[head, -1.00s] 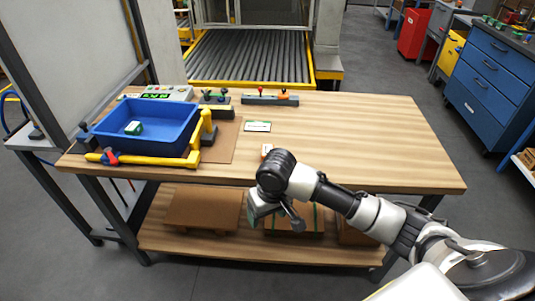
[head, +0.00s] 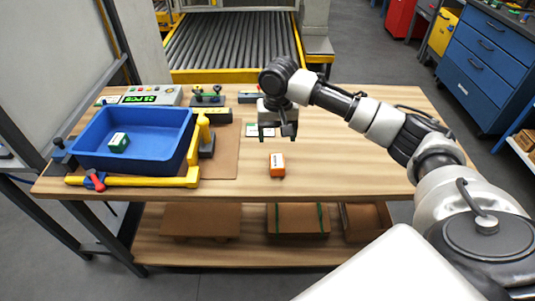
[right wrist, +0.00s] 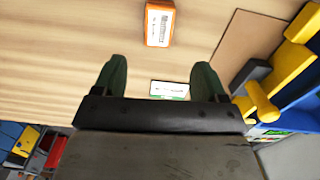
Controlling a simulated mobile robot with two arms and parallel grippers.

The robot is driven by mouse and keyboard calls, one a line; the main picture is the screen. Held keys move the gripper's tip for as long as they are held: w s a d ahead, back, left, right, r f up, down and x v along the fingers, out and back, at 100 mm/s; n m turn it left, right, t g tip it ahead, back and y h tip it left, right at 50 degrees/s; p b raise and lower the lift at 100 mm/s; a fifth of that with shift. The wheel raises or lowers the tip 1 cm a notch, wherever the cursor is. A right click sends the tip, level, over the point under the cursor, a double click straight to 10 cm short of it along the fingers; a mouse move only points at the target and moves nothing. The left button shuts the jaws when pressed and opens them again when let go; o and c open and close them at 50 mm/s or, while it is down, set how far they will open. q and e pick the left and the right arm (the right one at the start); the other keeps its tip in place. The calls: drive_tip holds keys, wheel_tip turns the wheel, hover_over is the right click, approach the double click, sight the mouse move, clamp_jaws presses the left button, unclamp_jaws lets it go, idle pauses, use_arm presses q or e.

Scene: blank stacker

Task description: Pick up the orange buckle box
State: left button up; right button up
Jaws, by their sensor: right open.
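The orange buckle box (head: 277,165) stands on the wooden table near its front edge, an orange box with a white label. In the right wrist view the orange box (right wrist: 159,24) lies at the top, beyond the fingertips and apart from them. My right gripper (head: 277,134) is above the table, behind the box in the head view, pointing down. Its two green fingers are spread and empty in the right wrist view (right wrist: 158,72). My left gripper is not in view.
A blue bin (head: 135,155) holding a green-and-white box (head: 119,142) is at left, with a yellow fixture (head: 135,181) around it. A white-and-green card (head: 253,130) lies near my gripper. The table's right side is clear.

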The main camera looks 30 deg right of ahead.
sight(277, 162)
drive_tip(key=f, duration=0.2)
drive_tip(key=s+f, duration=0.1)
drive_tip(key=f, duration=0.1)
drive_tip(key=shift+w+f, duration=0.1)
drive_tip(key=shift+f, duration=0.5)
drive_tip(key=f, duration=0.4)
drive_tip(key=shift+s+a+f, duration=0.15)
drive_tip(key=shift+s+a, duration=0.05)
drive_tip(key=shift+s, duration=0.15)
drive_tip(key=shift+f, duration=0.45)
drive_tip(key=c, duration=0.9)
drive_tip(key=shift+c, duration=0.9)
drive_tip(key=shift+r, duration=0.15)
